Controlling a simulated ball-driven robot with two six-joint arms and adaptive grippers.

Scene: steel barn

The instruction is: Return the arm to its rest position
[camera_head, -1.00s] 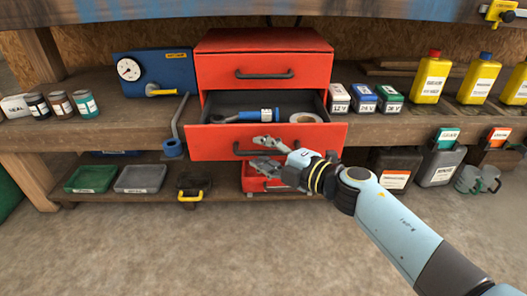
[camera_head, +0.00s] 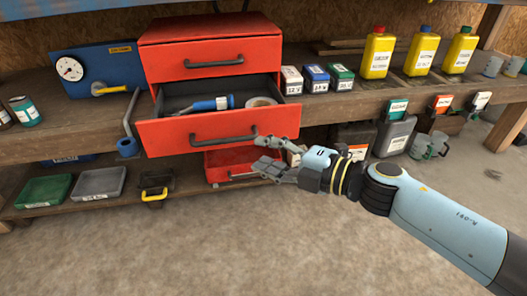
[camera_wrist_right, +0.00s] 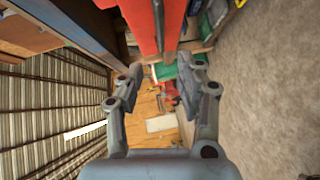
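My right arm comes in from the right in the head view. Its gripper (camera_head: 264,156) is in front of the red drawer cabinet (camera_head: 210,60), just right of the open drawer's handle and apart from it. The fingers are spread with nothing between them; the right wrist view also shows the gripper (camera_wrist_right: 160,78) open and empty. The open drawer (camera_head: 165,137) holds a blue-handled tool (camera_head: 212,103) and a roll of tape (camera_head: 261,101). My left gripper is in neither view.
The wooden bench shelf (camera_head: 70,129) carries yellow bottles (camera_head: 378,54) and small labelled boxes (camera_head: 314,75). A green tray (camera_head: 43,191) and a grey tray (camera_head: 98,183) sit on the low shelf at left. The concrete floor in front is clear.

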